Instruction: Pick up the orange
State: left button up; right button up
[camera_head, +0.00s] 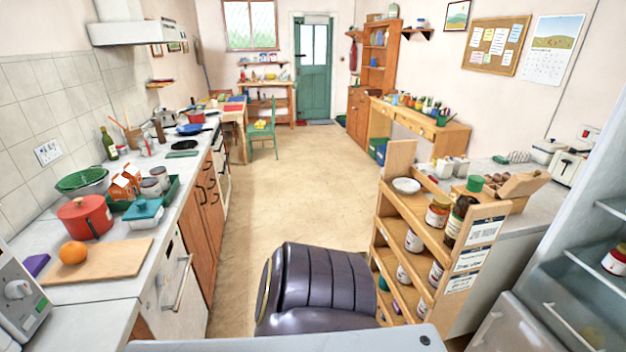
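The orange (73,252) rests on a wooden cutting board (118,262), near the board's left end. The board lies on the near part of the left counter. The orange is in plain sight with nothing on top of it. Neither of my grippers shows in the head view.
A red pot (85,217) stands just behind the board, with a teal-lidded dish (143,212) to its right. A purple item (37,264) and an appliance (18,300) are to the left. A dark ribbed object (318,287) and a wooden shelf rack (447,250) flank the near floor.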

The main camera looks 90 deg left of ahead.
aim_at(72, 253)
jog(key=u, duration=0.6)
jog(key=i+u, duration=0.1)
jog(key=u, duration=1.1)
jog(key=i+u, duration=0.1)
jog(key=u, duration=1.65)
jog(key=l+u, duration=0.15)
jog(key=u, duration=0.45)
jog(key=l+u, duration=0.1)
jog(key=u, duration=0.5)
jog(key=i+l+u, duration=0.2)
jog(key=l, duration=0.1)
